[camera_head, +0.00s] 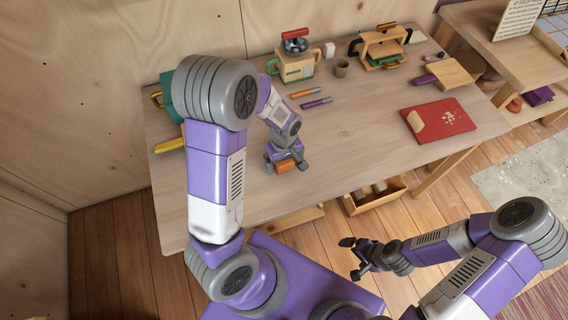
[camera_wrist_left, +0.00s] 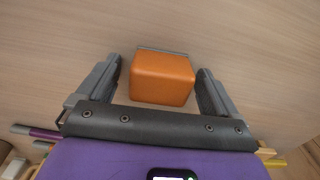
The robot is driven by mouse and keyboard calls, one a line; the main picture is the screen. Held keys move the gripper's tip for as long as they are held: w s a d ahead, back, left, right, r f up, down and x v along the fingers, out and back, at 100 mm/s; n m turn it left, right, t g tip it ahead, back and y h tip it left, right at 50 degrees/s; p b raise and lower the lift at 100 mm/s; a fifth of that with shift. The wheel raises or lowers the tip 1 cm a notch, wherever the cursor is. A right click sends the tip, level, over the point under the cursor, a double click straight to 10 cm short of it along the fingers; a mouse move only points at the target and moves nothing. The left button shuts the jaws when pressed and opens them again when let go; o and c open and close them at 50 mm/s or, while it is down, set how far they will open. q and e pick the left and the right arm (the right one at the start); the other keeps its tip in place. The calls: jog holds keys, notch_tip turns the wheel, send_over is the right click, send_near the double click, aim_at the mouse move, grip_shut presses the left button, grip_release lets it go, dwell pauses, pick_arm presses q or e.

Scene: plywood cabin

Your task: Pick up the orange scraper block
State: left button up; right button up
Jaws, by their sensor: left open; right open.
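The orange scraper block (camera_head: 285,166) lies on the wooden table, partly hidden by my left gripper in the head view. In the left wrist view the block (camera_wrist_left: 162,78) sits between the two open fingers, with a thin grey edge along its far side. My left gripper (camera_wrist_left: 160,85) is open around the block, with a gap visible on each side. It also shows in the head view (camera_head: 287,163), pointing down at the table. My right gripper (camera_head: 352,256) is open and empty, in front of the table and below its edge.
An orange marker (camera_head: 305,93) and a purple marker (camera_head: 317,102) lie behind my left gripper. A red board (camera_head: 437,120) lies to the right. A green-and-wood toy (camera_head: 296,68), a cup (camera_head: 341,68) and a wooden toy (camera_head: 381,46) stand farther back. The table's middle is clear.

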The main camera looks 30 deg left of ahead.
pick_arm(q)
jog(key=shift+c, duration=0.2)
jog(key=c, duration=1)
jog(key=shift+r, duration=0.15)
notch_tip(320, 180, up, 10)
jog(key=p, duration=0.3)
